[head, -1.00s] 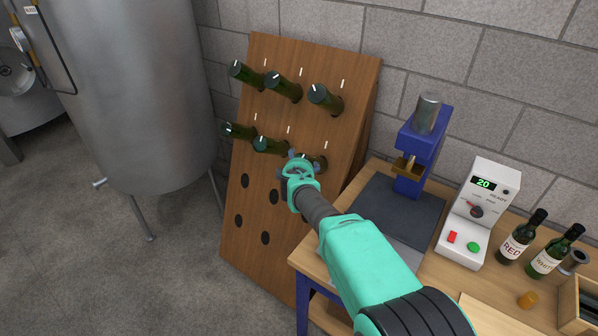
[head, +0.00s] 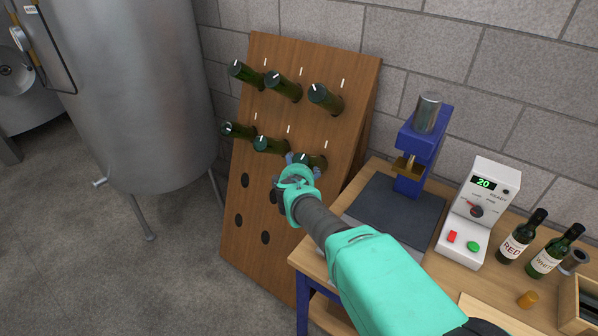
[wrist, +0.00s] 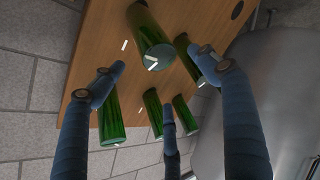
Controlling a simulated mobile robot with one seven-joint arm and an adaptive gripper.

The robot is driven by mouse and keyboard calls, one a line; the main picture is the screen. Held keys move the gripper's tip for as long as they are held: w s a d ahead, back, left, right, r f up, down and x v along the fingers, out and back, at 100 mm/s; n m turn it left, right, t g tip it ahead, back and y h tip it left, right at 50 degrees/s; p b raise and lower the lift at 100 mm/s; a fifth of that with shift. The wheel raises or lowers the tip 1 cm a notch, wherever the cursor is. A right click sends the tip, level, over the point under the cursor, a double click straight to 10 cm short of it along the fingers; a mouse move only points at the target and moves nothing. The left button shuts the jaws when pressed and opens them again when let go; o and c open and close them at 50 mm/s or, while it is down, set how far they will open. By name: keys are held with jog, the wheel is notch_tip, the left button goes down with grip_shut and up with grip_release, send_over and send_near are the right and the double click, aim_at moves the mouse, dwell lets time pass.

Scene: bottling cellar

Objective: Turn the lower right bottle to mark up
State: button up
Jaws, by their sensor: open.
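The lower right bottle (head: 314,162) sits neck-in in the wooden rack, at the right end of the lower filled row. In the head view my gripper (head: 298,166) is in front of it and partly covers its base. In the wrist view the lower right bottle (wrist: 145,28) points its dark round base at me, with a white mark near the base's lower-left edge. My gripper (wrist: 158,88) is open there, its three fingers spread and empty, with the base beyond them between the left and right fingers. I see no finger closed on the bottle.
The rack (head: 262,205) holds several other bottles, with the lower middle bottle (head: 270,145) close beside my gripper. White ticks mark the board above the bottles. Empty holes lie below. A steel tank (head: 140,90) stands left; a workbench (head: 322,250) with a blue press (head: 425,150) stands right.

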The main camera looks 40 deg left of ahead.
jog(key=shift+v, duration=0.85)
jog(key=n+t+h+p, duration=0.3)
jog(key=n+h+p, duration=0.55)
jog(key=n, duration=0.35)
send_near(307, 163)
jog(key=shift+s+a+f, duration=0.3)
jog(key=shift+s+a, duration=0.25)
jog(key=shift+a, duration=0.3)
jog(key=shift+s+a+f, duration=0.3)
jog(key=shift+s+a, duration=0.2)
jog(key=shift+a, duration=0.35)
jog(key=shift+w, duration=0.2)
jog(key=b+x, duration=0.2)
jog(key=x, duration=1.1)
jog(key=shift+w+f, duration=0.1)
jog(key=shift+w, duration=0.1)
